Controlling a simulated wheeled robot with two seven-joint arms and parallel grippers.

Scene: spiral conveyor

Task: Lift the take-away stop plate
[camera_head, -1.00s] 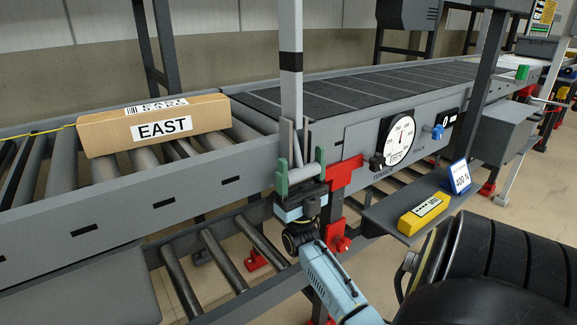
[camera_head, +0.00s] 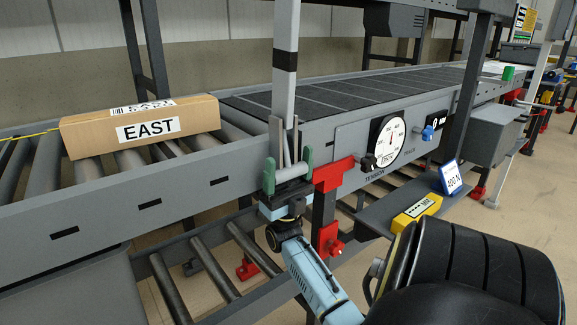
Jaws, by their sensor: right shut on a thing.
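My right gripper (camera_head: 288,170) has green fingertips and comes up from below at the near side rail of the conveyor. It is shut on a short grey horizontal bar (camera_head: 293,173), which looks like the handle of the take-away stop plate. Thin grey upright pieces (camera_head: 285,140) stand just above the bar, in front of a tall pale post (camera_head: 286,25) with a black band. Post and gripper partly hide the plate, so I cannot tell its full outline or how high it stands. My left gripper is not in view.
A brown box marked EAST (camera_head: 142,126) lies on the rollers at left. A dark belt (camera_head: 350,93) runs to the back right. A red bracket (camera_head: 330,180) stands just right of the gripper. A round dial (camera_head: 386,141) and a shelf with a yellow block (camera_head: 416,208) are further right.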

